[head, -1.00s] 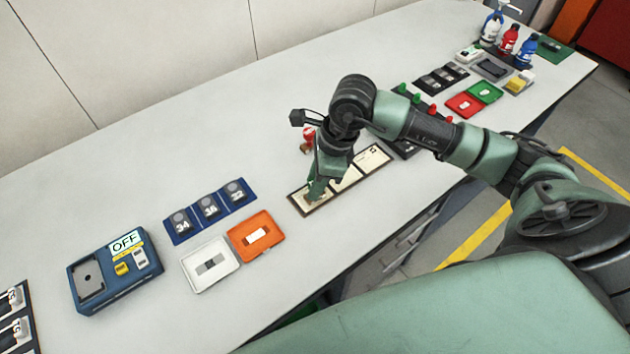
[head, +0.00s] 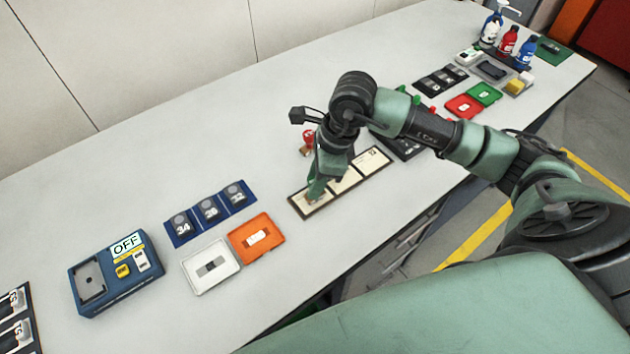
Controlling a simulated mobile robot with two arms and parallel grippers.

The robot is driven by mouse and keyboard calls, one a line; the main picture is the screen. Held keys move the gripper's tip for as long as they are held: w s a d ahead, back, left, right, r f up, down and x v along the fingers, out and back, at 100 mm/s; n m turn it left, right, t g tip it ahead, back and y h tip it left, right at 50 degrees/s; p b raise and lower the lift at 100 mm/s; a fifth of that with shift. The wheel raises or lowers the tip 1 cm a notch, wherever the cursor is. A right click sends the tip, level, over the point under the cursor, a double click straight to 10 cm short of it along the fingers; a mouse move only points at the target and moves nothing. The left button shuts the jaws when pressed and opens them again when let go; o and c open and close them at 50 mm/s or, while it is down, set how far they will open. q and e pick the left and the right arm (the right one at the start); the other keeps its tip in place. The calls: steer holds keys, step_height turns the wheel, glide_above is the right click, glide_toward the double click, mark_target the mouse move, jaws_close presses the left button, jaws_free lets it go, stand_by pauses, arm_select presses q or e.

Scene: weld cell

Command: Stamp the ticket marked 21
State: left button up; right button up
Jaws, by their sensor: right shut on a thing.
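A dark tray (head: 329,209) holds several cream tickets in a row, near the front edge of the table. A middle ticket (head: 346,180) and a right-hand ticket (head: 373,161) show; their numbers are too small to read. My right gripper (head: 314,196) points down over the left end of the tray, in front of the left ticket (head: 302,205). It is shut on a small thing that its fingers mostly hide. A small red-topped object (head: 308,137) stands just behind the gripper, partly hidden by it. My left gripper is not in view.
Left of the tray lie an open orange box (head: 273,241), a white box (head: 192,267), a blue rack (head: 171,235) with numbered pieces and a blue device (head: 110,297) reading OFF. Red and green boxes and bottles (head: 508,42) stand far right. The back left table is clear.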

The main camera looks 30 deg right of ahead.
steer(key=shift+r+p, duration=1.25)
steer(key=shift+r, duration=1.6)
